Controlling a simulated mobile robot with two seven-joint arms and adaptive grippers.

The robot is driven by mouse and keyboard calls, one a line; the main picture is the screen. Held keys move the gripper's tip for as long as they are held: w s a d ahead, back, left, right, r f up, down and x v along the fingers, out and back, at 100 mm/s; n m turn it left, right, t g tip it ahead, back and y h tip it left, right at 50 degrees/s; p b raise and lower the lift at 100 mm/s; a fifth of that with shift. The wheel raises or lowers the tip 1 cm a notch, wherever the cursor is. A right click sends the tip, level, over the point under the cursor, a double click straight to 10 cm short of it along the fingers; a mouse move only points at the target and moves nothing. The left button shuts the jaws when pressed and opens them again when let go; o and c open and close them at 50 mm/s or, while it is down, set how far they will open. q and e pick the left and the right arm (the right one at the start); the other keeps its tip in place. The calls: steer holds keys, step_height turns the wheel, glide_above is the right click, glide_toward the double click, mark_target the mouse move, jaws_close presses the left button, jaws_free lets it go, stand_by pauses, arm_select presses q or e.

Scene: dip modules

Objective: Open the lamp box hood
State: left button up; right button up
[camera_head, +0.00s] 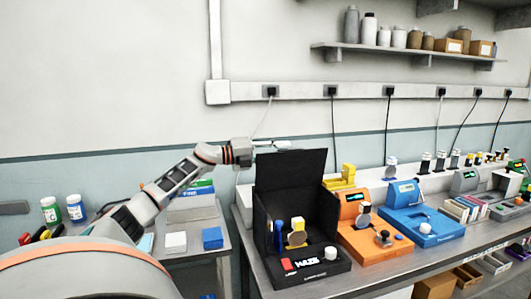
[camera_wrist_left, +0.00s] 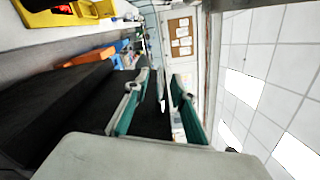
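The lamp box (camera_head: 262,222) is a black box at the left end of the bench in the head view. Its black hood panel (camera_head: 291,170) stands tilted up above the open front. Inside are a blue piece and a yellow holder (camera_head: 297,238). My left gripper (camera_head: 275,145) is at the top edge of the hood, partly hidden behind it. In the left wrist view, its two teal-padded fingers (camera_wrist_left: 160,85) are apart, with black box surface (camera_wrist_left: 88,110) beside and below them. Contact with the hood cannot be told. My right gripper is out of view.
An orange instrument (camera_head: 366,240) and a blue one (camera_head: 421,226) stand right of the box, with more devices beyond. A side table (camera_head: 190,268) at left holds bottles and small blocks. A wall shelf (camera_head: 400,52) with jars is high above. Cords hang from the wall outlets.

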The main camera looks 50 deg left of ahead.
arm_select(q)
steer(key=v, duration=1.1)
steer(key=shift+s+a, duration=0.15)
steer(key=shift+s, duration=0.15)
stand_by(0.7)
